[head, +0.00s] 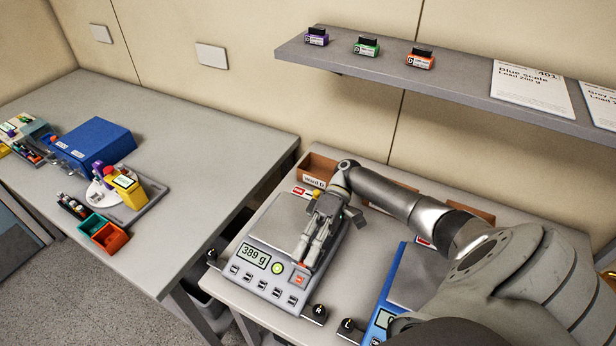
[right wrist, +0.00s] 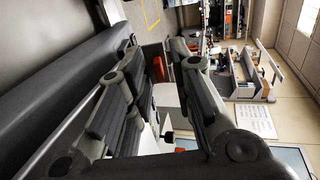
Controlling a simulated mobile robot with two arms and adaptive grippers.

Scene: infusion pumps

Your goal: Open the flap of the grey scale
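The grey scale (head: 262,238) stands on the right-hand table in the head view, its display reading 389 g. Its metal pan looks bare on the left part. My right gripper (head: 306,256) points down over the right part of the scale, with its fingertips close to an orange-red patch (head: 299,279) on the front panel. The fingers are apart, with a visible gap; the right wrist view shows nothing clearly held between them (right wrist: 160,100). I cannot make out the flap clearly; the gripper covers that area. My left gripper is not in view.
A blue scale (head: 381,318) stands to the right, partly behind my right arm. Black pieces marked R (head: 315,314) and L (head: 349,329) sit at the table's front edge. Brown bins (head: 318,167) line the back. A shelf (head: 450,88) overhangs the table. The left table holds pumps.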

